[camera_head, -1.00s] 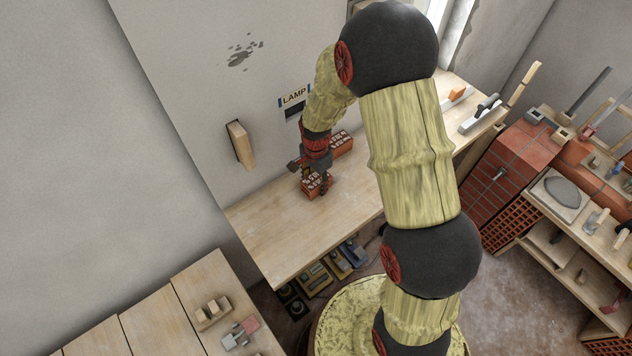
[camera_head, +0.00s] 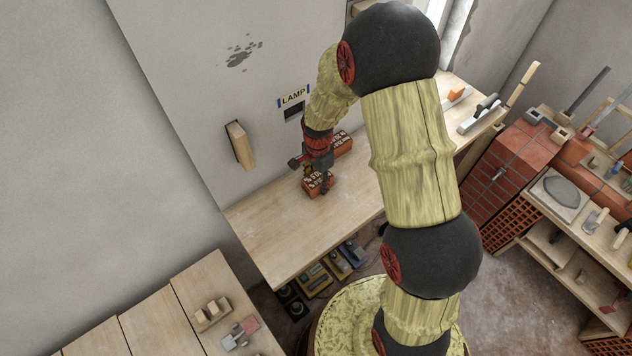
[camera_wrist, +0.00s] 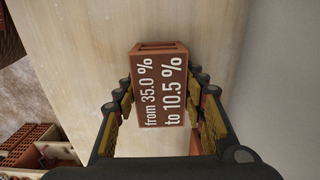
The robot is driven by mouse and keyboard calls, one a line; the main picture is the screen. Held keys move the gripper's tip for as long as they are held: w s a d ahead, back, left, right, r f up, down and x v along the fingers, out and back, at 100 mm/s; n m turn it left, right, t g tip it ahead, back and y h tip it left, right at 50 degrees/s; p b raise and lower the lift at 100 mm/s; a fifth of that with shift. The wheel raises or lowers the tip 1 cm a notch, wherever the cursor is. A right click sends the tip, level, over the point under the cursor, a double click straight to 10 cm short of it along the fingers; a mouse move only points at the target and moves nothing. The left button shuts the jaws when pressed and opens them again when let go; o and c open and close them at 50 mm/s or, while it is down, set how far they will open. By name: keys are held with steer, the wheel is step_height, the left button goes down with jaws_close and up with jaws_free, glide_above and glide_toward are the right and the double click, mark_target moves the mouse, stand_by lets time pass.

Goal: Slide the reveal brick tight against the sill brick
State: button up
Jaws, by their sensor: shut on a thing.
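A red brick (camera_head: 317,185) with white lettering lies on the wooden bench (camera_head: 290,228). In the wrist view this brick (camera_wrist: 161,88) reads "from 35.0 % to 10.5 %". My gripper (camera_head: 319,178) is shut on it; in the wrist view the fingers of my gripper (camera_wrist: 162,92) stand on its left and right sides. A second red lettered brick (camera_head: 343,143) lies behind it, farther along the bench near the wall. No label tells which is the reveal or sill brick. My gripper hides where the two bricks face each other, so I cannot tell whether they touch.
The wall (camera_head: 190,60) with a "LAMP" sign (camera_head: 293,97) borders the bench behind. A wooden float (camera_head: 240,145) hangs on it. Levels and a trowel (camera_head: 487,104) lie at the bench's far right. The bench is clear to the left of the bricks.

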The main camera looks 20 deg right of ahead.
steer(key=shift+d, duration=0.25)
steer(key=shift+w+d, duration=0.15)
steer(key=shift+d, duration=0.2)
steer(key=shift+w+d+f, duration=0.1)
steer(key=shift+w+d, duration=0.15)
steer(key=shift+d, duration=0.7)
steer(key=o, duration=1.5)
steer(key=shift+c, duration=0.2)
steer(key=shift+o, duration=0.4)
step_height(320, 180, up, 12)
steer(key=shift+r, duration=0.1)
steer(key=shift+w, duration=0.1)
